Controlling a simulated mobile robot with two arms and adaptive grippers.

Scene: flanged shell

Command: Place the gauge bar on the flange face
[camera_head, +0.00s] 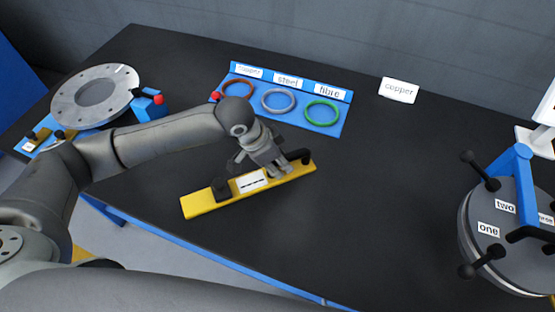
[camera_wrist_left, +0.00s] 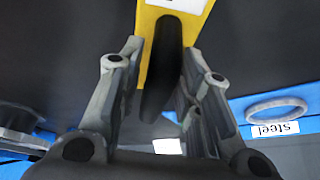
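The gauge bar is a long yellow bar (camera_head: 205,202) with a white label and black fittings, lying on the dark table in the middle of the head view. My left gripper (camera_head: 277,168) is over its right part. In the left wrist view the fingers (camera_wrist_left: 163,75) are apart, on either side of a black handle (camera_wrist_left: 165,60) on the yellow bar (camera_wrist_left: 150,30); the handle does not look clamped. A grey flanged ring (camera_head: 65,107) lies at the far left. A round grey body (camera_head: 478,215) with labels and black-knobbed clamps stands at the right. My right gripper is out of view.
A blue board (camera_head: 325,128) holds brown, grey and green rings under labels copper, steel and fibre. A white copper card (camera_head: 399,90) lies to its right. A blue block (camera_head: 148,108) with a red top is beside the flanged ring. Table between bar and round body is clear.

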